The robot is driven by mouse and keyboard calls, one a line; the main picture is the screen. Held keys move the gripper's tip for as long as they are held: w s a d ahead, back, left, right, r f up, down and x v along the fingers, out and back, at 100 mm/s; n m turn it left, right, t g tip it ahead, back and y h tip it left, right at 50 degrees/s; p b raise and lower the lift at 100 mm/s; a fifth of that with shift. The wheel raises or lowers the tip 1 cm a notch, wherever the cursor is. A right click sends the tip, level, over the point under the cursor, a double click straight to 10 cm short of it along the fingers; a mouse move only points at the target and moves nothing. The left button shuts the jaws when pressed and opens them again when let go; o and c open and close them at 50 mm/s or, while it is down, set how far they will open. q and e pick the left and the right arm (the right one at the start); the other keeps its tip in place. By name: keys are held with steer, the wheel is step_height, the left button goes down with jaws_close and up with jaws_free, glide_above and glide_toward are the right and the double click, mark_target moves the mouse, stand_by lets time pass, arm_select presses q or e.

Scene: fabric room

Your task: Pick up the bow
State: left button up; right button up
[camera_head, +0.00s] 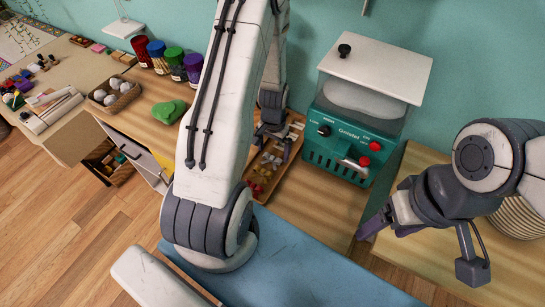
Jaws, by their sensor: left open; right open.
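A wooden tray (262,201) stands on the wooden worktop behind the blue surface. Several small bows lie in it: red and yellow ones (262,172) towards its near end, and paler ones (275,154) farther back. They are small, and part of the tray is hidden by my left arm and gripper. My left gripper (275,140) is open above the far part of the tray, pointing down, with nothing visible between its fingers. My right gripper (380,226) is open and empty at the right, away from the tray, pointing left and down.
A green machine (340,140) with a white top stands right of the tray. Left are a green heart-shaped thing (169,111), a basket of pale balls (114,94) and several coloured jars (174,62). The blue surface (300,262) in front is clear.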

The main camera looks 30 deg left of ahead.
arm_select(q)
steer(key=shift+f, duration=0.95)
steer(key=c, duration=0.5)
steer(key=shift+c, duration=0.2)
steer(key=shift+r, duration=0.1)
